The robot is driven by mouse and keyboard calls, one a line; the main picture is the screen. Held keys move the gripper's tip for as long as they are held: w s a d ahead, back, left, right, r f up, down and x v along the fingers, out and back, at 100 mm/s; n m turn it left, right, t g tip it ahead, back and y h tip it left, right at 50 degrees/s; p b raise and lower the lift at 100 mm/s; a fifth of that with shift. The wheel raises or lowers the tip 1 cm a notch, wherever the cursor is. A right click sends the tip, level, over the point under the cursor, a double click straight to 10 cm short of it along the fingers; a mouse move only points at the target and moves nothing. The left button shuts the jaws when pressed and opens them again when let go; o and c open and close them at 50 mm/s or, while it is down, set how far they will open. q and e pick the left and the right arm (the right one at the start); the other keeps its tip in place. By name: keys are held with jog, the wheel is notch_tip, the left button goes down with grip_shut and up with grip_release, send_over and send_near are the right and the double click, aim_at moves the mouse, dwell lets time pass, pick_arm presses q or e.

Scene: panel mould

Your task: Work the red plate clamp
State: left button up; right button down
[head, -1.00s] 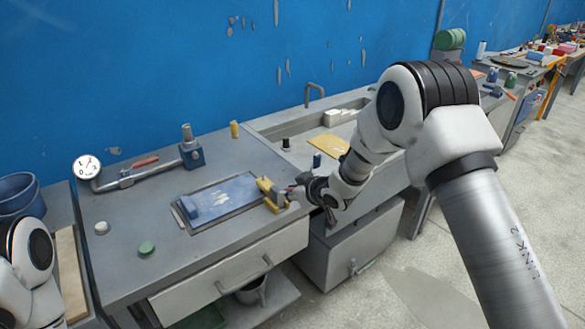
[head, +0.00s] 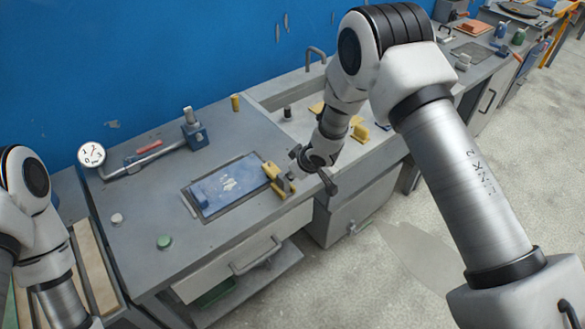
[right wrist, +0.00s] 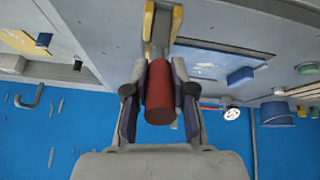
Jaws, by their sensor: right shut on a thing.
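The plate clamp has a yellow and grey body (head: 278,180) at the right end of a blue panel (head: 230,185) set in the bench. In the right wrist view its yellow part (right wrist: 161,28) lies straight ahead, and a red cylindrical grip (right wrist: 159,97) stands between my fingers. My right gripper (right wrist: 159,75) is shut on this red grip, one finger on each side. In the head view the right gripper (head: 316,168) is just right of the clamp at the bench's edge; the red grip cannot be made out there. My left gripper is out of view.
A dial gauge (head: 91,155), a red-handled tool (head: 149,147) and a blue block with a post (head: 194,132) stand along the back. A green button (head: 163,242) and a pale knob (head: 117,218) are at the front left. A sink with yellow pieces is behind my right arm.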

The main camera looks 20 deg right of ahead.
jog(key=c, duration=1)
grip_release()
jog(key=shift+w, duration=0.1)
jog(key=shift+o, duration=0.2)
jog(key=v, duration=1.2)
